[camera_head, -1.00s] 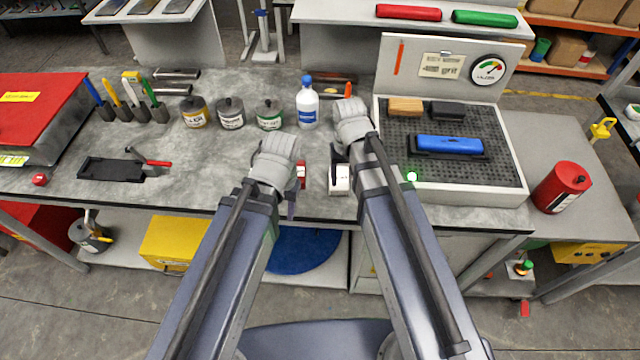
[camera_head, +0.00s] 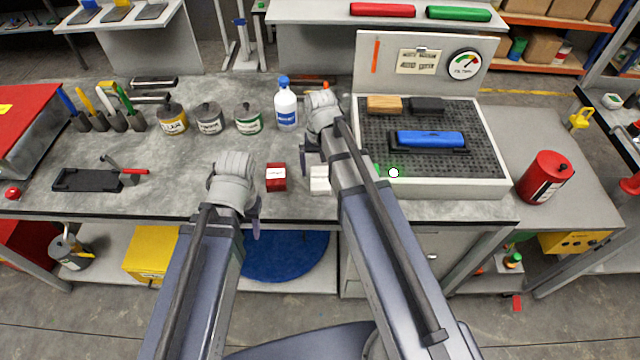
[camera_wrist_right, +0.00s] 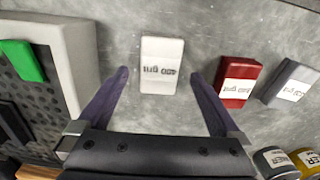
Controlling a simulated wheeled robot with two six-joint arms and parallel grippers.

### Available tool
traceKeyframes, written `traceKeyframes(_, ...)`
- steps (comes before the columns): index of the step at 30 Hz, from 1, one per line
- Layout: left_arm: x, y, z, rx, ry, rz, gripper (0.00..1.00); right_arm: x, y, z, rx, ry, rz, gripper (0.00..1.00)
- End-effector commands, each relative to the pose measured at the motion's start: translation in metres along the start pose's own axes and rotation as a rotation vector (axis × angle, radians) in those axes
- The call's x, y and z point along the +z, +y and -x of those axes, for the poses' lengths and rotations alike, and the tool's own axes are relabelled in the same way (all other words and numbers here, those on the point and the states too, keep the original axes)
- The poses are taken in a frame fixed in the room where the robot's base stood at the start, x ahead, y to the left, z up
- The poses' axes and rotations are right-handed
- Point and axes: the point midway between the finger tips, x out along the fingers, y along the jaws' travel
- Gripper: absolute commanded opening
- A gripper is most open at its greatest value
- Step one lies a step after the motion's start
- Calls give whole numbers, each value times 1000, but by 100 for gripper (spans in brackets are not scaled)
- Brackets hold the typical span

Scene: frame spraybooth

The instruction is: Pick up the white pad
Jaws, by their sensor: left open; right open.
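The white pad (camera_wrist_right: 161,66) lies flat on the grey bench, its upside-down grit label facing up. In the head view the white pad (camera_head: 319,181) shows just left of my right forearm, partly hidden by it. My right gripper (camera_wrist_right: 160,76) is open and empty, its fingers apart on either side of the pad's near end in the wrist view. In the head view my right gripper (camera_head: 311,160) is over the bench beside the tray, mostly hidden by its wrist. My left gripper (camera_head: 252,218) is near the bench's front edge, left of the red pad (camera_head: 276,178), with nothing seen in it.
In the wrist view the red pad (camera_wrist_right: 239,82) and a grey pad (camera_wrist_right: 291,84) lie right of the white pad. The perforated tray (camera_head: 480,165) with its raised rim stands close on the other side.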

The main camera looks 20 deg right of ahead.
Motion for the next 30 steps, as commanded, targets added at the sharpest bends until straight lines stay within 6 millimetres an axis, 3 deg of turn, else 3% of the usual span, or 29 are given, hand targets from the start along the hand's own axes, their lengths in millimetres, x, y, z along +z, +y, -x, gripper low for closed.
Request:
traceKeyframes(5,0,0,-5,0,0,0,50,-1,0,-5,0,0,0,100)
traceKeyframes(17,-3,5,-50,0,0,0,50,-4,0,-50,0,0,0,100)
traceKeyframes(26,-3,5,-50,0,0,0,50,-4,0,-50,0,0,0,100)
traceKeyframes(30,-3,5,-50,0,0,0,50,-4,0,-50,0,0,0,86)
